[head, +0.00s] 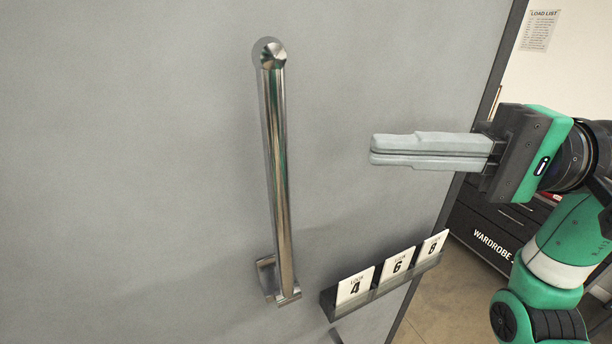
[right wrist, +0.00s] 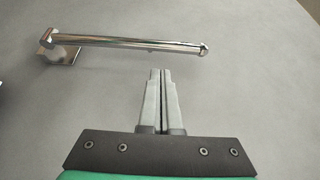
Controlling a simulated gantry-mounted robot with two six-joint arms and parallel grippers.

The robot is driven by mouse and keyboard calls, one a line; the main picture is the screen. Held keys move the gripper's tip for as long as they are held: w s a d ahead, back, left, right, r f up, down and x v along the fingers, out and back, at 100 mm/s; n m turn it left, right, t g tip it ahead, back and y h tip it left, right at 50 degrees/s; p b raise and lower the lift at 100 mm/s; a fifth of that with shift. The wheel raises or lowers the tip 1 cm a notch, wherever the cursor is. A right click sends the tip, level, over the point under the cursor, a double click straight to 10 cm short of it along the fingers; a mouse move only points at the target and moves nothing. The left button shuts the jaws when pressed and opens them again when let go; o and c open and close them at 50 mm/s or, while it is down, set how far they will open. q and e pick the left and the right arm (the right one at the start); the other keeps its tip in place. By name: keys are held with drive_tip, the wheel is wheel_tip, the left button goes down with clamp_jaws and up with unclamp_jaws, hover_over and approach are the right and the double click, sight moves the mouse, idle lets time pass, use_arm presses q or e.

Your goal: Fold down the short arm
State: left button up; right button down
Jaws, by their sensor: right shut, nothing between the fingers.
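The short arm (head: 277,165) is a chrome bar with a rounded knob at its top. In the head view it stands nearly upright against the grey panel, rising from a bracket (head: 267,275) fixed to that panel. The bar also shows in the right wrist view (right wrist: 125,41), running across the upper part, with the bracket (right wrist: 60,53) at its left end. My right gripper (head: 372,150) is shut and empty, to the right of the bar and apart from it. Its closed fingers (right wrist: 161,72) point toward the bar in the wrist view. My left gripper is not in view.
A dark rack (head: 385,287) with cards marked 4, 6 and 8 sits on the panel at lower right of the bar. The grey panel (head: 130,150) is bare to the left. A dark case (head: 480,240) stands beyond its right edge.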

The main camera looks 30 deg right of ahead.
sight(300, 146)
drive_tip(key=shift+d+f, duration=0.15)
drive_tip(key=shift+d, duration=0.4)
drive_tip(key=p+x, duration=0.2)
drive_tip(key=x, duration=0.7)
drive_tip(key=shift+w+a, duration=0.35)
drive_tip(key=shift+a, duration=0.1)
